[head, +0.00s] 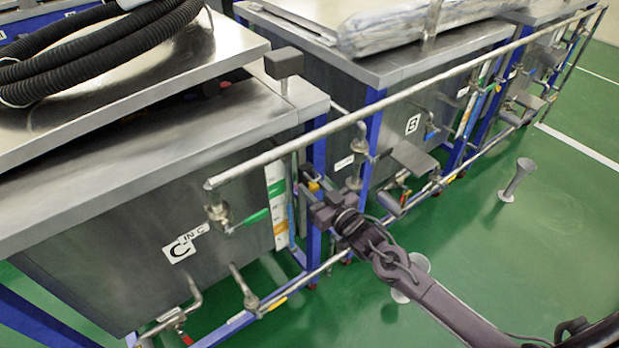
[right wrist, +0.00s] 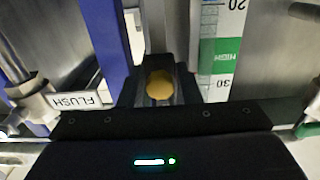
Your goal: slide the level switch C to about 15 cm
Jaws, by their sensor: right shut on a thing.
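The level switch C is a small yellow knob (right wrist: 159,85) between my right gripper's fingers in the right wrist view. My right gripper (head: 314,189) is shut on it beside tank C (head: 120,245); in the head view only a bit of yellow shows at the fingertips. A white and green scale (right wrist: 222,50) stands just right of the knob in the wrist view, with marks 20 and 30; the knob appears nearly level with the 30. The scale also shows on the tank's corner in the head view (head: 276,200). My left gripper is not in view.
A long horizontal pipe (head: 420,100) runs along the tank fronts, above my right gripper. A green-handled valve (head: 248,221) sits left of it. A blue post (right wrist: 108,40) and a FLUSH label (right wrist: 76,100) are close left in the wrist view. The green floor at right is mostly free.

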